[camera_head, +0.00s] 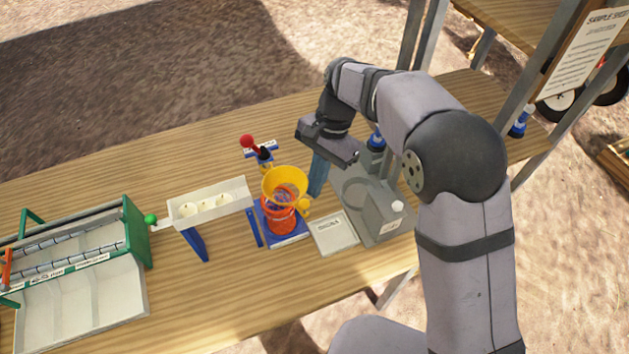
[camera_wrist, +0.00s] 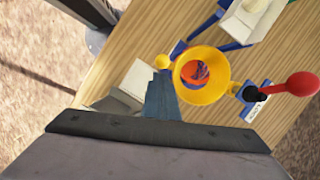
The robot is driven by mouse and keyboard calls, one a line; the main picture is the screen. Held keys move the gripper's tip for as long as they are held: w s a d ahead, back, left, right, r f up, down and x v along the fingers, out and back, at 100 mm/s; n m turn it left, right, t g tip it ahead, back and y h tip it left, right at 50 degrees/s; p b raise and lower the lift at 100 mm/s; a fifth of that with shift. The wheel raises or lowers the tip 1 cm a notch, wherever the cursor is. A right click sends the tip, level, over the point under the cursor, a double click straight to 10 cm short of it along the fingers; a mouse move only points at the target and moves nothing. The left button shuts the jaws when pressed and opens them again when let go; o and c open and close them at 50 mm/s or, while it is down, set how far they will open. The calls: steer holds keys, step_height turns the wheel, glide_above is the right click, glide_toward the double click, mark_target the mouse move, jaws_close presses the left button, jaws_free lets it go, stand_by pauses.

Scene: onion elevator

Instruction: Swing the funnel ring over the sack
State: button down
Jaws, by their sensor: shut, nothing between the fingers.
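The yellow funnel ring (camera_head: 271,188) sits above the orange mesh sack (camera_head: 279,222), which stands on a blue base. In the wrist view, orange and blue show through the opening of the funnel ring (camera_wrist: 223,75). A small yellow knob (camera_head: 304,204) sticks out from the ring's right side; the knob also shows in the wrist view (camera_wrist: 162,62). My gripper (camera_head: 315,190) points down just right of the ring, with its blue fingers shut and empty. In the wrist view my gripper (camera_wrist: 160,88) is close to the knob; I cannot tell whether they touch.
A red-ball lever (camera_head: 247,141) stands behind the ring. A scale (camera_head: 335,234) and grey unit (camera_head: 383,213) stand right. The table's front is clear.

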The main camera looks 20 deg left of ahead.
mark_target(300, 203)
steer(key=shift+s, duration=0.25)
steer(key=shift+m, duration=0.5)
steer(key=s, duration=0.1)
steer(key=s+a+p, duration=0.1)
steer(key=s+a, duration=0.1)
steer(key=shift+s+r+p, duration=0.1)
steer(key=shift+s+p, duration=0.2)
steer(key=shift+s, duration=0.05)
steer(key=shift+s+f, duration=0.1)
steer(key=shift+f, duration=0.1)
steer(key=w+d+r, duration=0.4)
steer(key=w+r, duration=0.2)
steer(key=r, duration=0.4)
steer(key=shift+r+b, duration=0.25)
steer(key=shift+b, duration=0.1)
steer(key=shift+a, duration=0.1)
